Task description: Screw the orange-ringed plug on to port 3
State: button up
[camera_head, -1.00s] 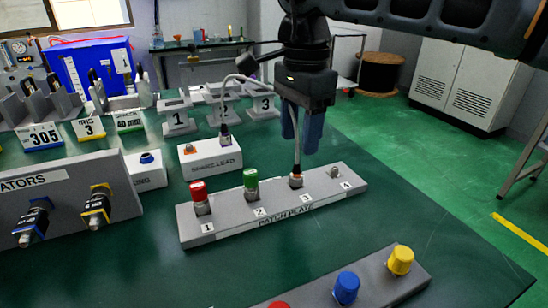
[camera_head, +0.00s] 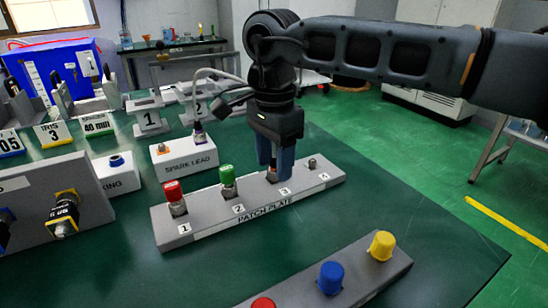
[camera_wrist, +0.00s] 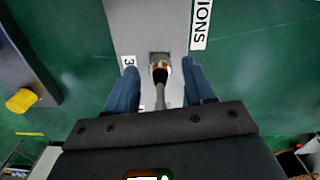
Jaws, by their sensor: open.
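The orange-ringed plug sits on port 3 of the grey patch plate (camera_head: 215,226). It shows in the wrist view as an orange-ringed plug (camera_wrist: 160,69) with a dark body and a grey cable running back toward the wrist. The label "3" (camera_wrist: 129,63) is beside it. My gripper (camera_head: 275,171) points down over port 3, its blue fingers low around the plug. In the wrist view my gripper (camera_wrist: 156,72) is open, with a finger on each side of the plug and gaps visible. Whether the plug's thread is engaged cannot be seen.
A red cap (camera_head: 174,190) stands on port 1 and a green cap (camera_head: 227,175) on port 2. Port 4 (camera_head: 312,163) has only a bare fitting. A spare lead block (camera_head: 190,168) stands behind, and a strip with a blue cap (camera_head: 331,278) and yellow cap (camera_head: 382,245) in front.

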grip_shut()
dwell(0.3)
